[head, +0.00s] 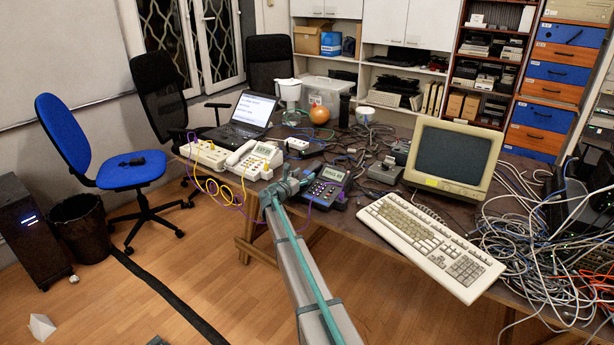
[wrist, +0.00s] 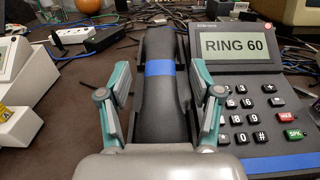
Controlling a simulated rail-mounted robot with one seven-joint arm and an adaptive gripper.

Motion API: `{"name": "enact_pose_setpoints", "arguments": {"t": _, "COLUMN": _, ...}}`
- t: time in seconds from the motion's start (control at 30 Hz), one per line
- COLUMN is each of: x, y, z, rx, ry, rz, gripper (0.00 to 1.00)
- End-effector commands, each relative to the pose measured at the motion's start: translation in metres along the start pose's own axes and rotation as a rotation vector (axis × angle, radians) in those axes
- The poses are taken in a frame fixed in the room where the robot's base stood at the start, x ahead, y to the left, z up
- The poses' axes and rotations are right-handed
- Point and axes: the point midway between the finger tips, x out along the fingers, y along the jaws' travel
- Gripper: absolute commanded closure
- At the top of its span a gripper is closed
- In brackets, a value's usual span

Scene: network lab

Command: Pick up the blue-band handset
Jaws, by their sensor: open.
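The blue-band handset (wrist: 159,95) is dark grey with a blue band across its upper part. In the wrist view it lies lengthwise on the left side of a desk phone (wrist: 252,85), whose screen reads "RING 60". My gripper (wrist: 160,82) is open, with one teal-and-grey finger on each side of the handset. I cannot tell whether the fingers touch it. In the head view the phone (head: 329,184) stands near the table's front edge, and my gripper (head: 291,183) is at its left, hiding most of the handset.
A cream phone (head: 255,160) and a beige box with yellow cables (head: 205,153) stand to the left. A keyboard (head: 432,242), a monitor (head: 451,158) and a cable tangle (head: 545,235) lie to the right. A power strip (wrist: 76,35) and loose cables are behind the handset.

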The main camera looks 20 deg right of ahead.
Motion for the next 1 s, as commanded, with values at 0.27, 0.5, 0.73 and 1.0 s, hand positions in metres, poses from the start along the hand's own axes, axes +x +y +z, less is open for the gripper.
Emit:
{"name": "enact_pose_setpoints", "arguments": {"t": 0.27, "x": 0.001, "y": 0.000, "z": 0.000, "rx": 0.000, "ry": 0.000, "rz": 0.001, "gripper": 0.44}}
{"name": "enact_pose_setpoints", "arguments": {"t": 0.5, "x": 0.001, "y": 0.000, "z": 0.000, "rx": 0.000, "ry": 0.000, "rz": 0.000, "gripper": 0.84}}
{"name": "enact_pose_setpoints", "arguments": {"t": 0.73, "x": 0.001, "y": 0.000, "z": 0.000, "rx": 0.000, "ry": -0.001, "rz": 0.000, "gripper": 1.00}}
{"name": "enact_pose_setpoints", "arguments": {"t": 1.0, "x": 0.001, "y": 0.000, "z": 0.010, "rx": 0.002, "ry": -0.002, "rz": 0.000, "gripper": 1.00}}
